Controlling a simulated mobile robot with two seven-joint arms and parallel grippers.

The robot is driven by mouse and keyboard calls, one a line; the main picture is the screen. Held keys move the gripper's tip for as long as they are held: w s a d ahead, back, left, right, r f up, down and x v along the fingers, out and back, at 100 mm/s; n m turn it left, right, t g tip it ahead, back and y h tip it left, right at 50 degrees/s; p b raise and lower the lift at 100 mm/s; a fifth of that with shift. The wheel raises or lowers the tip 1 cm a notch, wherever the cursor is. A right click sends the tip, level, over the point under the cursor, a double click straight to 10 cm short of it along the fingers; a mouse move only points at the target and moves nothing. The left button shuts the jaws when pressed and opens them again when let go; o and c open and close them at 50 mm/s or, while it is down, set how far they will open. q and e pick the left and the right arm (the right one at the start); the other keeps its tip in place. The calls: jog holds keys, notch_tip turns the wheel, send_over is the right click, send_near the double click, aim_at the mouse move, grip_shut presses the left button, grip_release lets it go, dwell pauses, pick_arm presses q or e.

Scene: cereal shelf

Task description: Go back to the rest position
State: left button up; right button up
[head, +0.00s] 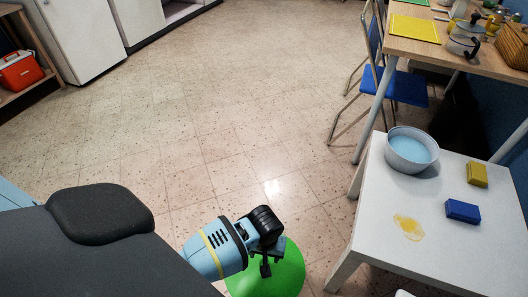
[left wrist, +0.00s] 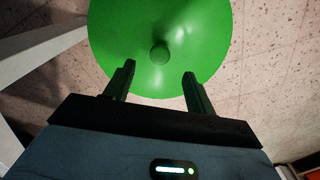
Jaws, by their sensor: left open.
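My left gripper (head: 266,266) is low in the head view, at the end of my blue and black forearm. In the left wrist view its two fingers (left wrist: 159,72) are apart with nothing between them. A round green object (head: 287,272) is beyond the fingers, partly hidden by the gripper in the head view. It also shows in the left wrist view as a green disc (left wrist: 120,25) with a small knob at its middle. I cannot tell the gap between fingers and disc. My right gripper is not in view.
A white table (head: 380,240) at the right holds a bowl of blue liquid (head: 411,150), a yellow sponge (head: 477,174), a blue sponge (head: 462,211) and a yellow spill (head: 408,227). A blue chair (head: 402,88) stands behind. The tiled floor (head: 230,110) in the middle is clear.

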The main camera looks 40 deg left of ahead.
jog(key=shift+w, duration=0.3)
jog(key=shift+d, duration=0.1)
